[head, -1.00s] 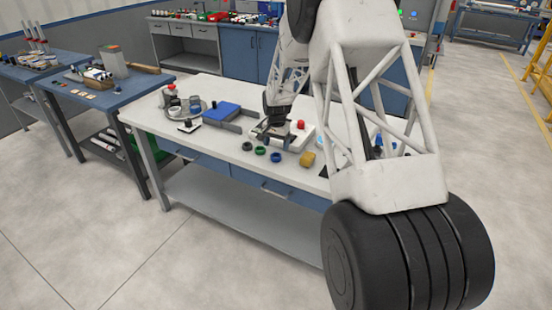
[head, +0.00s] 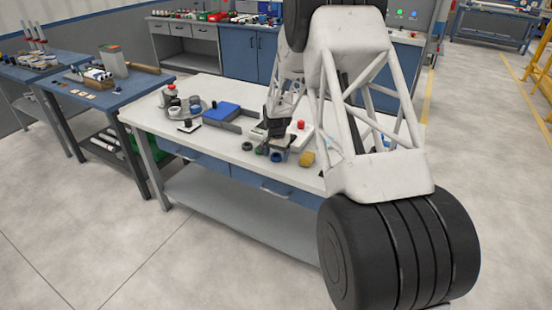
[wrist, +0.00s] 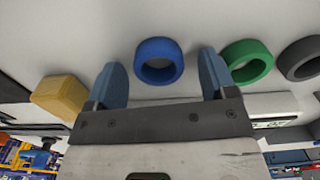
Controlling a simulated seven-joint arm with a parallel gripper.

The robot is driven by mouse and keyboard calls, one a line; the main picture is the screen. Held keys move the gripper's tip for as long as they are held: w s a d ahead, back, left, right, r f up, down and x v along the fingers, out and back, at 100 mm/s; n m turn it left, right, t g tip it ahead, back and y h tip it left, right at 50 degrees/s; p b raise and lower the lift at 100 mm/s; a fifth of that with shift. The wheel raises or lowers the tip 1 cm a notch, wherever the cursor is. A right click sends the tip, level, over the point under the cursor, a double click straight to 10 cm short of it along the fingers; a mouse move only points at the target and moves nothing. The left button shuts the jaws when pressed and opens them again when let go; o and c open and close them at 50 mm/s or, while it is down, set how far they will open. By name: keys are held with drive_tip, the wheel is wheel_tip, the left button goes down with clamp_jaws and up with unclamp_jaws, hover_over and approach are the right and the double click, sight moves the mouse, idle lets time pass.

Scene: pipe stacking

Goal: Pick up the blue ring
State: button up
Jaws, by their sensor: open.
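The blue ring (wrist: 159,61) lies on the white table top in the wrist view, between and just beyond my two fingertips. In the head view the blue ring (head: 277,157) shows near the table's front edge, at my gripper's tips. My gripper (wrist: 160,72) is open, with one blue finger on each side of the ring; whether either finger touches it I cannot tell. My gripper (head: 277,146) also shows in the head view, low over the table. Nothing is held.
A green ring (wrist: 248,62) lies close to the right finger, with a dark ring (wrist: 302,58) beyond it. A yellow block (wrist: 60,95) lies left. A blue box (head: 222,111) and a red knob (head: 301,125) are on the table (head: 225,146).

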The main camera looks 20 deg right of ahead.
drive_tip(key=shift+c, duration=0.4)
drive_tip(key=c, duration=0.9)
drive_tip(key=shift+r, duration=0.1)
drive_tip(key=shift+r, duration=0.45)
wheel_tip(320, 180, up, 3)
drive_tip(key=shift+s+f, duration=0.15)
drive_tip(key=shift+f, duration=0.05)
drive_tip(key=s+a+r, duration=0.1)
drive_tip(key=s, duration=1.4)
drive_tip(key=shift+s+a+r, duration=0.15)
drive_tip(key=shift+s+a, duration=0.15)
drive_tip(key=shift+a, duration=0.1)
